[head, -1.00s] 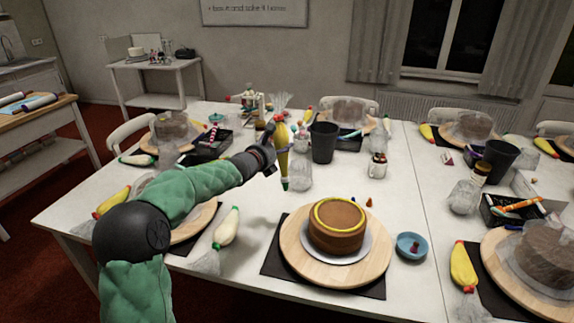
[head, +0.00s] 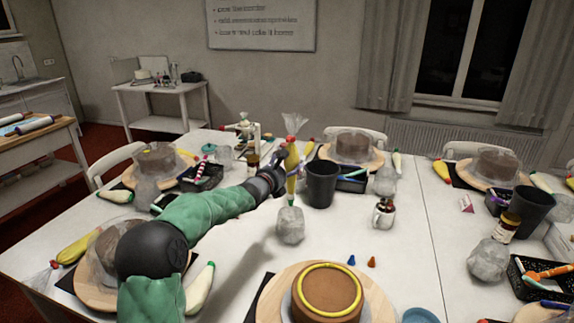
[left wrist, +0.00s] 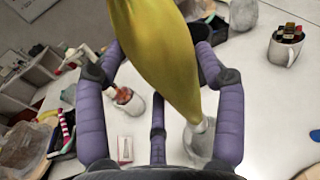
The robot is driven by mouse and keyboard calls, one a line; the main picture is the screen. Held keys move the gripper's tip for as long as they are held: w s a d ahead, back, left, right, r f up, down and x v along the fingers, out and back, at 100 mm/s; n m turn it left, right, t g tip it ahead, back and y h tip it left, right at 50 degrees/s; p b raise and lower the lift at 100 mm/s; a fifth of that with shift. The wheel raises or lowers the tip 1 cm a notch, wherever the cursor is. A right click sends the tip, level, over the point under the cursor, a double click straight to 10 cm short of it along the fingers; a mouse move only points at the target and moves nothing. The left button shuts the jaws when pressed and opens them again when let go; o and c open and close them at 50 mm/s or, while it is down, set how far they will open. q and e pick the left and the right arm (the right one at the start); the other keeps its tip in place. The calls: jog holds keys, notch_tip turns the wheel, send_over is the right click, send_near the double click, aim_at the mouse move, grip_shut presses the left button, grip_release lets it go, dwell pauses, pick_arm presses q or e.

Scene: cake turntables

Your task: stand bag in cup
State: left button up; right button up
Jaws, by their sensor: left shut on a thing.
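My left gripper (head: 281,179) is shut on a yellow piping bag (head: 291,160), which hangs nearly upright, nozzle down, with its clear twisted end on top. The bag also fills the upper middle of the left wrist view (left wrist: 158,45), between the purple fingers. A clear cup (head: 290,228) stands on the table directly below the bag. The bag's tip is at the cup's mouth; I cannot tell whether it is inside or just above it. In the left wrist view the tip also meets clear material (left wrist: 199,138). My right gripper is not in view.
A black cup (head: 321,184) stands close to the right of the bag. A white mug (head: 383,216) with small items is further right. A brown cake with a yellow ring (head: 328,290) stands in front. The table (head: 240,275) is bare between my arm and that cake.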

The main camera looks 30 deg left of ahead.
pick_arm(q)
notch_tip(320, 180, down, 14)
jog(key=shift+b, duration=0.4)
dwell(0.6)
jog(key=shift+f, duration=0.45)
dwell(0.5)
jog(key=o, duration=0.8)
jog(key=shift+f, duration=0.1)
jog(key=shift+o, duration=0.3)
jog(key=shift+f, duration=0.15)
jog(key=s+r, duration=0.7)
jog(key=s, duration=0.2)
jog(key=shift+s+d+r, duration=0.2)
jog(key=shift+d+r, duration=0.05)
jog(key=shift+r, duration=0.15)
dwell(1.0)
dwell(0.5)
